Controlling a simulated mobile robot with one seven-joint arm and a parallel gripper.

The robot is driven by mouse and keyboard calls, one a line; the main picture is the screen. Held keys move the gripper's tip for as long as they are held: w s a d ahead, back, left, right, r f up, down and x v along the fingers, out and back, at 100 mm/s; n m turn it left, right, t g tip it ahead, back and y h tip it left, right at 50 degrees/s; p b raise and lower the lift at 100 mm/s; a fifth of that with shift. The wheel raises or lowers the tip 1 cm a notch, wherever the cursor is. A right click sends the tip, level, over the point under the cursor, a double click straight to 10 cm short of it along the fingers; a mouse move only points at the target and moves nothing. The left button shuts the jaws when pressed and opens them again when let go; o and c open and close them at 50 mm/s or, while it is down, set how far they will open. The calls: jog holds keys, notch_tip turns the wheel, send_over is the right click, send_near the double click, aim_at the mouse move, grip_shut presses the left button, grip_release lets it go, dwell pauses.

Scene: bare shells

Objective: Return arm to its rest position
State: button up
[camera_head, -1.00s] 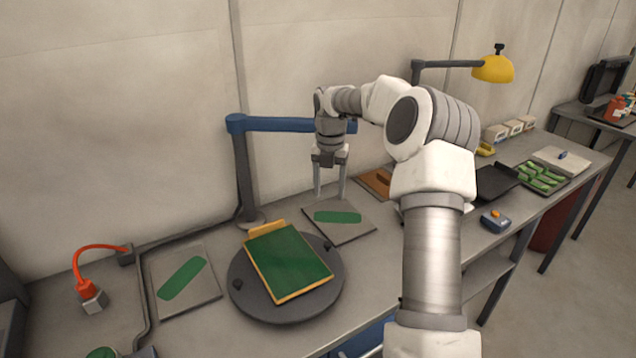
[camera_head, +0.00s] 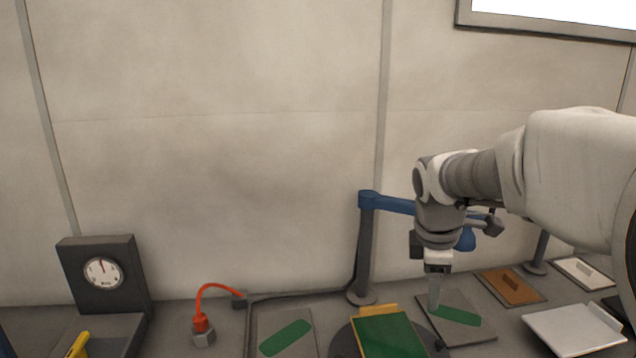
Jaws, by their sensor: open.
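My white and grey arm reaches in from the right edge of the head view, bent down at the wrist. My gripper (camera_head: 434,303) points straight down over a grey pad with a green patch (camera_head: 468,331). Its fingers line up nearly one behind the other from here. It is open and holds nothing that I can see. I cannot tell how far the fingertips are above the pad.
A green board (camera_head: 390,338) lies on a dark round turntable (camera_head: 345,343) left of my gripper. A blue-armed post (camera_head: 364,250) stands behind. A white tray (camera_head: 570,332) and an orange-brown plate (camera_head: 511,287) are to the right. A dial gauge (camera_head: 103,272) stands far left.

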jog(key=s+a+m+t+y, duration=0.1)
jog(key=s+a+m, duration=0.1)
jog(key=s+m, duration=0.5)
jog(key=s+a+m+t, duration=0.1)
jog(key=s+a+m, duration=0.2)
jog(key=s+m, duration=0.5)
jog(key=s, duration=0.5)
jog(key=shift+a+r+t+y, duration=0.2)
jog(key=shift+r+t+y, duration=0.15)
jog(key=shift+t+y, duration=0.05)
jog(key=shift+c, duration=0.4)
jog(key=shift+c, duration=0.6)
jog(key=shift+a, duration=0.1)
